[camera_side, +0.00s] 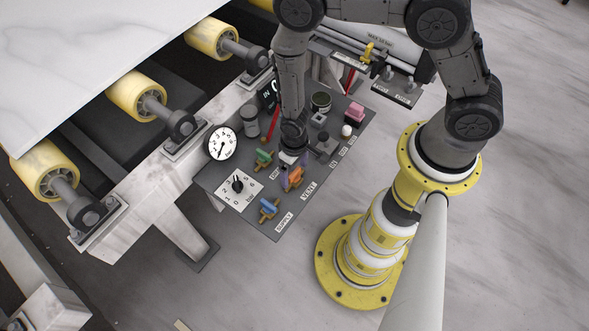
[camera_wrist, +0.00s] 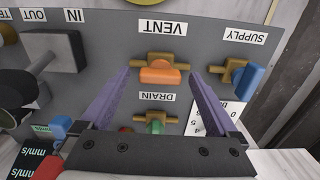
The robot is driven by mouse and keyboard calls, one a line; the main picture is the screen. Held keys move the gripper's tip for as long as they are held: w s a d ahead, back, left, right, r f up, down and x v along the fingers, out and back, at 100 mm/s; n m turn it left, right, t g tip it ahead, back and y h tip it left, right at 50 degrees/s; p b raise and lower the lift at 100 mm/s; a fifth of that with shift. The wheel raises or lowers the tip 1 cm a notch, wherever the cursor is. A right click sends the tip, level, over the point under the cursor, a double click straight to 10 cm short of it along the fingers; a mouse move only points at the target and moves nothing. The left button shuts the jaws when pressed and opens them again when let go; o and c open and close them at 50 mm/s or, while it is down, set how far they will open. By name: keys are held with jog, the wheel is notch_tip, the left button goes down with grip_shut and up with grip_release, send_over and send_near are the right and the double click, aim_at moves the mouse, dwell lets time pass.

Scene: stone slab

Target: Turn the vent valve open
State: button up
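The vent valve has an orange handle (camera_wrist: 160,74) on a brass body, beside the upside-down VENT label in the wrist view. The handle lies roughly along the brass body there. In the side view the orange handle (camera_side: 296,176) is partly hidden by my gripper. My gripper (camera_wrist: 160,77) is open, with its purple fingers on either side of the orange handle and gaps visible on both sides. Whether the fingertips reach down to handle height is hard to tell. In the side view my gripper (camera_side: 287,174) is low over the panel at this valve.
The blue supply valve (camera_wrist: 250,80) is just right of my right finger. The green drain valve (camera_wrist: 155,126) sits between the fingers, nearer the palm. A dial gauge (camera_side: 222,143), a numbered knob (camera_side: 237,185) and a pink button (camera_side: 355,111) share the grey panel (camera_side: 222,182).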

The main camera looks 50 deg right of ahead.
aim_at(294, 173)
notch_tip(294, 173, up, 14)
dwell(0.7)
jog(key=shift+f, duration=0.1)
jog(key=w+d+r+t, duration=0.1)
jog(key=w+r+t, duration=0.2)
jog(key=w+r, duration=0.5)
jog(key=s+d+r+m+t, duration=0.1)
jog(key=d+r, duration=0.1)
jog(key=r, duration=0.6)
jog(key=s+d+r+t, duration=0.1)
jog(key=d+r+t, duration=0.1)
jog(key=r, duration=0.7)
jog(key=s+d+r+t, duration=0.1)
jog(key=s+d+r, duration=0.2)
jog(key=s+r, duration=0.6)
jog(key=s+d+f+n+g, duration=0.1)
jog(key=s, duration=0.9)
jog(key=shift+s+f, duration=0.2)
jog(key=shift+s, duration=0.15)
